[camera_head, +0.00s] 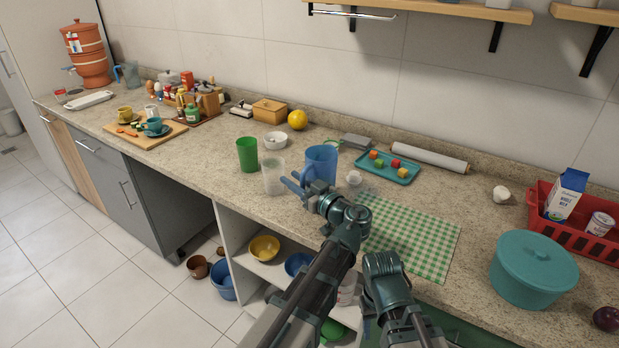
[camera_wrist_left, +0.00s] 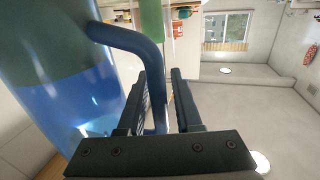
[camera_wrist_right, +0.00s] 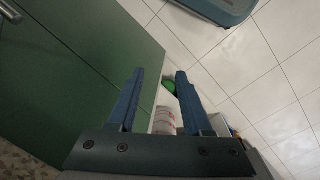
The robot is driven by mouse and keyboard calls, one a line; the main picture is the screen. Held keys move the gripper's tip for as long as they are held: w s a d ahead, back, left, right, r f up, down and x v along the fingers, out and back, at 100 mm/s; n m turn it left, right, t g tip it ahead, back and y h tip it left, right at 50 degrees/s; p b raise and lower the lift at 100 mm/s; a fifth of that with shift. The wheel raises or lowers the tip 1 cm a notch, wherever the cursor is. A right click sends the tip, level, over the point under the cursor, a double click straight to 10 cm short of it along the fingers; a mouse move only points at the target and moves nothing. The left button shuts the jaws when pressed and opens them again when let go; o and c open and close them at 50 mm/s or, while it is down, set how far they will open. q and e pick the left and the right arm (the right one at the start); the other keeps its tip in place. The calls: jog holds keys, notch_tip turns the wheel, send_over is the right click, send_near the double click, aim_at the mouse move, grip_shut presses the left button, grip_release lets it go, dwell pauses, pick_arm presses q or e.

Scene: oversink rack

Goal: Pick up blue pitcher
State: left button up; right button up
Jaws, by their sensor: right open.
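The blue pitcher (camera_head: 323,158) stands upright on the counter, its handle toward my left gripper (camera_head: 292,183). In the left wrist view the pitcher (camera_wrist_left: 60,90) fills the left side, and its handle (camera_wrist_left: 143,45) runs down between the two fingers of that gripper (camera_wrist_left: 160,75). My right gripper (camera_wrist_right: 158,72) is open and empty, pointing down past the counter's front toward the floor. Its fingers are hidden in the head view.
A clear cup (camera_head: 273,177) and a green cup (camera_head: 247,155) stand left of the pitcher. A small clear glass (camera_head: 354,178), a teal tray (camera_head: 388,170) with cubes and a green checked cloth (camera_head: 425,240) lie to its right. A teal pot (camera_head: 533,272) stands further right.

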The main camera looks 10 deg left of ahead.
pick_arm(q)
jog(key=shift+s+d, duration=0.15)
jog(key=shift+d, duration=0.1)
jog(key=shift+c, duration=0.4)
jog(key=shift+a, duration=0.1)
grip_shut()
dwell(0.6)
